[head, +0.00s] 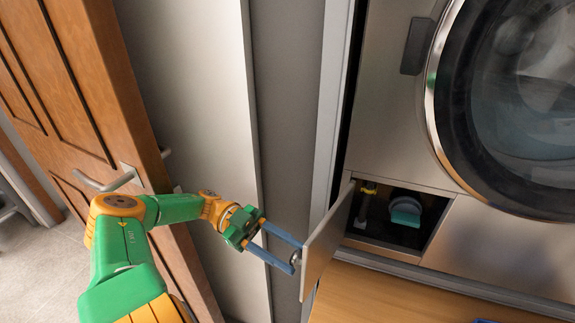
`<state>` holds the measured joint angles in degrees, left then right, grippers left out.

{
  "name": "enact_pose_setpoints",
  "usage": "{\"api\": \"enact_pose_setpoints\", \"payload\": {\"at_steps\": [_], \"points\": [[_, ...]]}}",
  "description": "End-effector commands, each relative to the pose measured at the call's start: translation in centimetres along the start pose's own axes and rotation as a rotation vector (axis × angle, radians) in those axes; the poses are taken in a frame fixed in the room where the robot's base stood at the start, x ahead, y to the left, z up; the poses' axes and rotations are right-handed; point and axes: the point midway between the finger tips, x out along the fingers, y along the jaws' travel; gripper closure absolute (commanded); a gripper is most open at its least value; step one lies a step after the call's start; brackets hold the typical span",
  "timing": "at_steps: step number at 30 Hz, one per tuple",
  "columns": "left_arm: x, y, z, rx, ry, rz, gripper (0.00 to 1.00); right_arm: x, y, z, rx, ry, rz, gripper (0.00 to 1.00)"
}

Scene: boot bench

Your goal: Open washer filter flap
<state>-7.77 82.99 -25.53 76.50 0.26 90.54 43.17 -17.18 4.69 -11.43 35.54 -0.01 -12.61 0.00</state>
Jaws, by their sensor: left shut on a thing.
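The washer (405,150) stands at the right with its round glass door closed. Low on its front, the filter flap (326,236) is swung out to the left, hinged at its left side. Behind it the filter recess (375,225) is exposed, with a teal round filter cap (406,211) and a small yellow part (369,188) inside. My left gripper (294,260) has its blue fingers shut on the small flap knob (296,257) on the flap's outer face. My right gripper is not in view.
A grey wall panel (290,100) stands close to the flap's left. A brown wooden door (70,110) with a metal handle (105,182) is at the left. A wooden surface (400,300) lies below the washer. A blue sliver (485,320) at the bottom edge is too small to tell.

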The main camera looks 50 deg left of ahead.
Motion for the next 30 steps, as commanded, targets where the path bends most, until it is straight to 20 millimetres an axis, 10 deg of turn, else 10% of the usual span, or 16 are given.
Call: {"api": "enact_pose_setpoints", "payload": {"at_steps": [2,3,6,17,30], "points": [[0.0,0.0,0.0,-0.001,0.000,0.000,1.00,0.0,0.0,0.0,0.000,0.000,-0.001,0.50],[0.0,0.0,0.0,-0.001,0.000,0.000,0.48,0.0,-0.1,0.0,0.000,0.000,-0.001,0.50],[0.0,0.0,0.0,-0.001,0.000,0.000,0.28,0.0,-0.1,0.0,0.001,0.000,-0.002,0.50],[0.0,-0.2,-1.0,0.000,0.000,0.000,0.28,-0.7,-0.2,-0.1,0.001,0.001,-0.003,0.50],[2.4,2.0,-10.6,-0.005,0.000,0.003,0.28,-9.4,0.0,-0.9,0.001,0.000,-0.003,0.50]]}}
